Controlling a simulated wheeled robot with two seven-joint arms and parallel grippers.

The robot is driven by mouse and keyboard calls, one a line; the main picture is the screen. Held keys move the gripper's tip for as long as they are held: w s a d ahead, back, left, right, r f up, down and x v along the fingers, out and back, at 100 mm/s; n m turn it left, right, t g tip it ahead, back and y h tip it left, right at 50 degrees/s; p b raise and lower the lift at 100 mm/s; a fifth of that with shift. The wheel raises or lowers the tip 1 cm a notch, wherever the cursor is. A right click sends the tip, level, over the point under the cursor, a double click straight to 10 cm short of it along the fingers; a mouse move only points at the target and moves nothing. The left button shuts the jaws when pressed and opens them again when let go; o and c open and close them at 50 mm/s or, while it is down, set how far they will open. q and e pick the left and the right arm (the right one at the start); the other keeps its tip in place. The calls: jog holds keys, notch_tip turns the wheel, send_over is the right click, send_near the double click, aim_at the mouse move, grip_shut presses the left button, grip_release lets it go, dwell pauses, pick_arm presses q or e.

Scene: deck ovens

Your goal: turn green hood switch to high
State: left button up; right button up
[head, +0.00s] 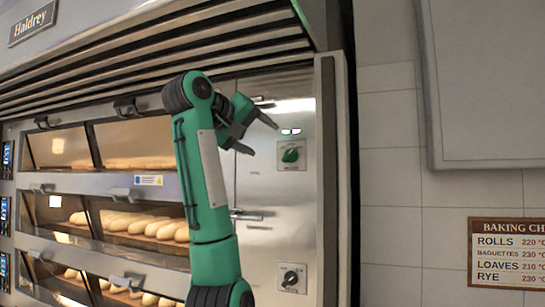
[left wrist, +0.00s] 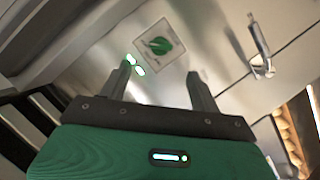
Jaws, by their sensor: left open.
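The green hood switch (head: 290,155) is a knob on a light square plate on the steel side panel of the oven. In the left wrist view the green switch (left wrist: 159,46) lies ahead of the fingertips, roughly between them and apart from them. The markings on its plate are too small to read, so I cannot tell its setting. My left gripper (head: 261,139) is open and empty, just up and left of the switch in the head view. Its two spread fingers (left wrist: 160,73) also show in the left wrist view. My right gripper is not in view.
A black knob (head: 291,279) sits lower on the same panel. Oven door handles (head: 247,215) stick out left of the switch. Decks with loaves (head: 145,224) are at left. A tiled wall (head: 392,180) with a baking chart (head: 507,252) is at right.

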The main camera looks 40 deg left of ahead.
pick_arm(q)
jog(key=shift+b+v, duration=0.5)
jog(key=shift+v, duration=0.4)
jog(key=shift+a+f, duration=0.1)
